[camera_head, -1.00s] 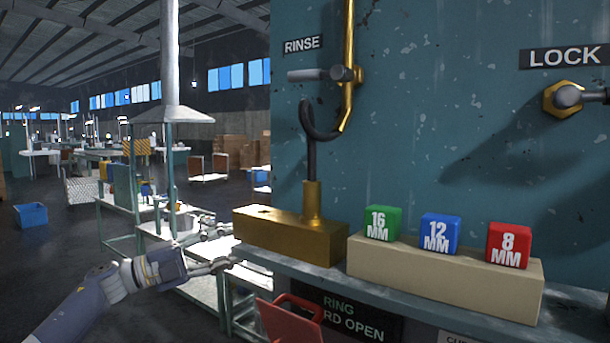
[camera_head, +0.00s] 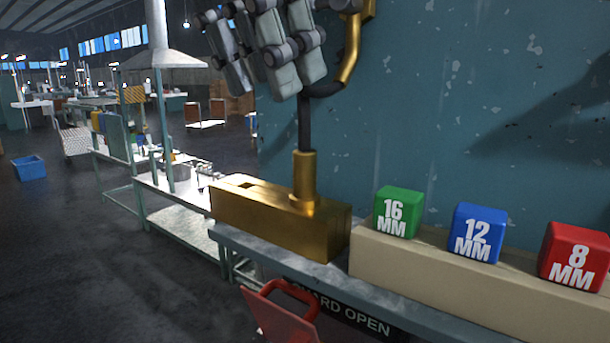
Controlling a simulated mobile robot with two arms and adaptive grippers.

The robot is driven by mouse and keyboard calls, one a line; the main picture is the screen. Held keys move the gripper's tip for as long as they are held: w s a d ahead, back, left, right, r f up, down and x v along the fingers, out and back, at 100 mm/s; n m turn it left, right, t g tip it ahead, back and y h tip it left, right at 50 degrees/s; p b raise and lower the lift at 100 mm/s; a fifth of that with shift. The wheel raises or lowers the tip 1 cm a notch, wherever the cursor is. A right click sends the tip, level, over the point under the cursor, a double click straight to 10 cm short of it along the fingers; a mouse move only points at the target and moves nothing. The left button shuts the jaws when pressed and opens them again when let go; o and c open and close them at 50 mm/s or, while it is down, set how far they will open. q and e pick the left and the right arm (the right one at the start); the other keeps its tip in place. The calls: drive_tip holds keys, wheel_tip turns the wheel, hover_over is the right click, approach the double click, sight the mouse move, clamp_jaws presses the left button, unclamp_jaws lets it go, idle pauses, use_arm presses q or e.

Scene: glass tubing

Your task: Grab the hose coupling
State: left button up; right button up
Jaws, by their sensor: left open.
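The hose coupling (camera_head: 304,180) is a brass cylinder standing upright in a brass block (camera_head: 275,222) on the ledge. A dark hose (camera_head: 305,125) rises from its top and bends right towards a brass pipe (camera_head: 352,50). My left gripper (camera_head: 268,80) is at the top of the view, above and a little left of the coupling, with its grey fingers pointing down. It is open and apart from the coupling. The fingers overlap the upper hose area and hide the valve handle. My right gripper is not in view.
Green (camera_head: 398,212), blue (camera_head: 476,233) and red (camera_head: 575,257) size cubes sit on a beige block (camera_head: 440,262) to the right. A red guard handle (camera_head: 283,312) stands below the ledge. The teal wall (camera_head: 450,100) is close behind. Open floor lies left.

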sight(303, 151)
use_arm(q)
drive_tip(key=x, duration=0.5)
drive_tip(key=shift+w+b, duration=0.2)
drive_tip(key=shift+b, duration=0.2)
drive_tip(key=shift+w+f, duration=0.1)
drive_tip(key=shift+f, duration=0.15)
drive_tip(key=shift+w+d+f+p, duration=0.15)
drive_tip(key=shift+d+f+p, duration=0.15)
drive_tip(key=shift+f+p, duration=0.2)
drive_tip(key=p+x, duration=0.1)
drive_tip(key=x, duration=0.2)
drive_tip(key=shift+w, duration=0.2)
drive_tip(key=shift+w+d+f, duration=0.1)
drive_tip(key=shift+w+f, duration=0.1)
drive_tip(key=shift+f, duration=0.15)
drive_tip(key=shift+s, duration=0.15)
drive_tip(key=shift+c, duration=0.4)
drive_tip(key=shift+s, duration=0.1)
clamp_jaws()
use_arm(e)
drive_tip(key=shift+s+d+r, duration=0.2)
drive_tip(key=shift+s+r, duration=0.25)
